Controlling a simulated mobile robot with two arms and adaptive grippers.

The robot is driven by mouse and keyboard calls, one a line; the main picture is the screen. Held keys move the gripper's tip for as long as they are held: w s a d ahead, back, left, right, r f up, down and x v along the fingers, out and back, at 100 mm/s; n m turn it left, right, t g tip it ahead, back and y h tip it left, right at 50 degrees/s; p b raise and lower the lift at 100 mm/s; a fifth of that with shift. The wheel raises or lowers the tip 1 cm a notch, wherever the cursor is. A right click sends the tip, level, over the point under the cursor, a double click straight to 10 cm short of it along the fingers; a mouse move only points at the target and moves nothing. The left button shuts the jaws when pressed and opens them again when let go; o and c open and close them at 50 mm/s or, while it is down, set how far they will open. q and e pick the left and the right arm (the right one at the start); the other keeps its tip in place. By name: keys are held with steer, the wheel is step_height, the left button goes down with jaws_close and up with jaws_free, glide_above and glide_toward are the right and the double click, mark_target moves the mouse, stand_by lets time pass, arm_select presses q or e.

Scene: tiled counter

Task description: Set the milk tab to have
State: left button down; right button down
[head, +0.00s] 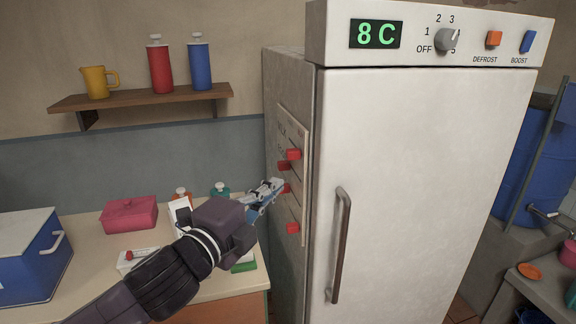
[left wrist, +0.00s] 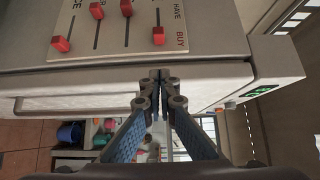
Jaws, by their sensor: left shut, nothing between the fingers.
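A pale board (head: 303,205) on the fridge's left side carries several red slider tabs, with labels only partly readable. The top label seems to read MILK; the top tab (head: 293,154) sits toward the front edge. In the left wrist view this tab (left wrist: 158,36) is at the BUY end of its slot, beside the HAVE and BUY marks. The middle two tabs (left wrist: 97,10) (left wrist: 127,7) sit further toward HAVE; the bottom tab (left wrist: 61,43) is toward BUY. My left gripper (head: 276,184) is shut and empty, in front of the board, apart from the top tab.
The white fridge (head: 420,180) has a long door handle (head: 340,245) and a dial (head: 447,40). The counter (head: 75,235) at left holds a blue cooler (head: 25,255), a pink box (head: 129,213) and small items. A shelf (head: 140,98) holds a jug and two bottles.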

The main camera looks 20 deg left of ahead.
arm_select(q)
steer(key=p, duration=0.2)
glide_toward(297, 156)
steer(key=w+d, duration=0.2)
steer(key=d, duration=0.1)
steer(key=w, duration=0.1)
steer(key=w+a+p, duration=0.1)
steer(key=w, duration=0.1)
steer(key=shift+a, duration=0.2)
steer(key=shift+w+a+p, duration=0.3)
